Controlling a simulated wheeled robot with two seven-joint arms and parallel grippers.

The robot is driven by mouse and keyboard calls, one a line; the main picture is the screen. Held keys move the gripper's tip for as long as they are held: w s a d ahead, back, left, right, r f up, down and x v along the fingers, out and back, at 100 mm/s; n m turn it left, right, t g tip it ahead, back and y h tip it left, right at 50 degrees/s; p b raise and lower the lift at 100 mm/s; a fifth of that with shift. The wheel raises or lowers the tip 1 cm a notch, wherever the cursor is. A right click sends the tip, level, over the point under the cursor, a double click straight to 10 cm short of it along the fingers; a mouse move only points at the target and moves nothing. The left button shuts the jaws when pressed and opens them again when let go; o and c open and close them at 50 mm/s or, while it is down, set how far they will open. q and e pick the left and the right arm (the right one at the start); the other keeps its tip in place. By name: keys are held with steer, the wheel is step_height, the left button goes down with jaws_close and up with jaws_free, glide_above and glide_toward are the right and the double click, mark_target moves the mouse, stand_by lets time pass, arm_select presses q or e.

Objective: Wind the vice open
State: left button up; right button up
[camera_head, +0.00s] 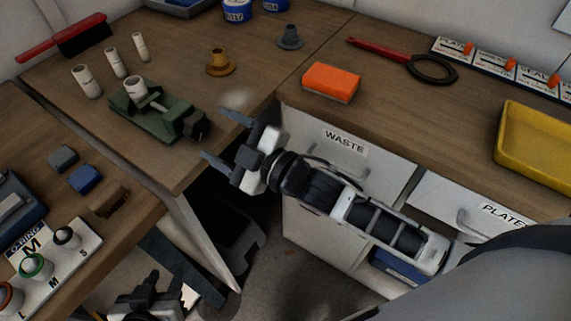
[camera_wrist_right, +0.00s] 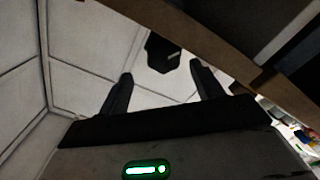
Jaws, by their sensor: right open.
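The green vice (camera_head: 150,112) sits on the wooden bench at the left, near its front edge. A white sleeve (camera_head: 136,88) stands at its jaws; I cannot tell how tightly it is held. A dark block (camera_head: 195,125) is at the vice's right end. My right gripper (camera_head: 216,134) is open and empty, just right of that block and apart from it, its fingers pointing toward the vice. In the right wrist view, a dark shape (camera_wrist_right: 163,53) shows between the open fingers (camera_wrist_right: 161,85). My left gripper (camera_head: 146,288) is low at the bottom edge, partly cut off.
Several white sleeves (camera_head: 115,62) stand behind the vice. A brown flanged part (camera_head: 220,63) and a grey one (camera_head: 290,37) stand further back. An orange sponge (camera_head: 331,82) lies on the right bench. The WASTE drawer (camera_head: 345,142) front is below it.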

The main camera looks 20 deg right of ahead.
arm_select(q)
steer(key=shift+r+p, duration=1.35)
steer(key=shift+r, duration=0.05)
arm_select(e)
steer(key=v, duration=1.3)
steer(key=shift+r, duration=0.15)
steer(key=shift+w, duration=0.1)
arm_select(q)
steer(key=shift+r, duration=0.25)
steer(key=f, duration=0.3)
steer(key=shift+s+a+f, duration=0.15)
steer(key=shift+a+f, duration=0.1)
steer(key=shift+a, duration=0.1)
arm_select(e)
steer(key=v, duration=1.6)
